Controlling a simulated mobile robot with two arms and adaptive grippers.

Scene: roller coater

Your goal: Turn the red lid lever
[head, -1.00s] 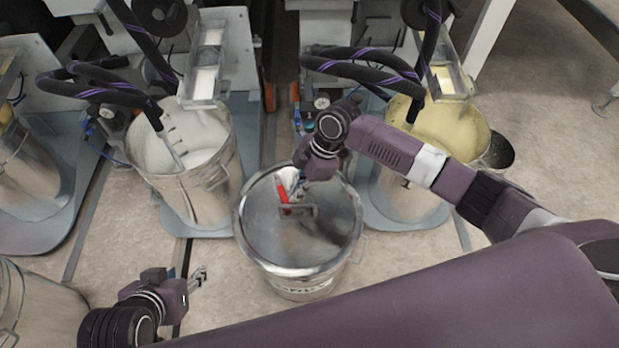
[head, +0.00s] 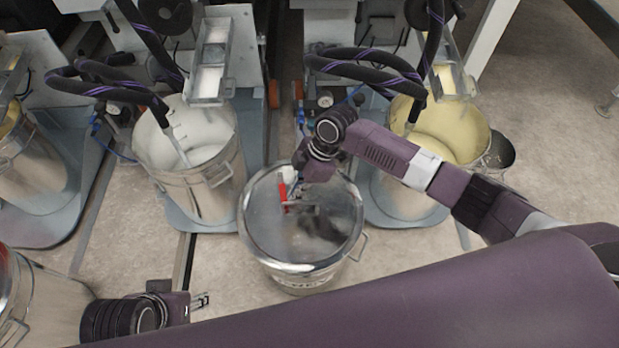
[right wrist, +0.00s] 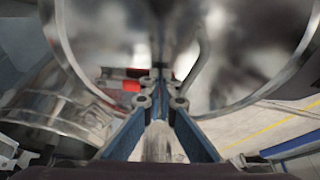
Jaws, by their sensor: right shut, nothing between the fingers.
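The red lid lever (head: 282,192) stands on the shiny metal lid (head: 270,230) of the middle bucket, near the lid's far side. In the right wrist view the red part (right wrist: 131,86) shows just left of the fingertips. My right gripper (head: 292,188) is over the lid close beside the lever, shut with nothing between its fingers. In the right wrist view its fingertips (right wrist: 161,88) are together; whether they touch the lever I cannot tell. My left gripper (head: 202,300) is low at the left, away from the lid; its small fingers are hard to read.
An open bucket with white liquid (head: 205,190) stands left of the lidded one. A bucket with yellow liquid (head: 470,125) stands at the right, behind my right arm. Black hoses (head: 365,66) hang behind the lid.

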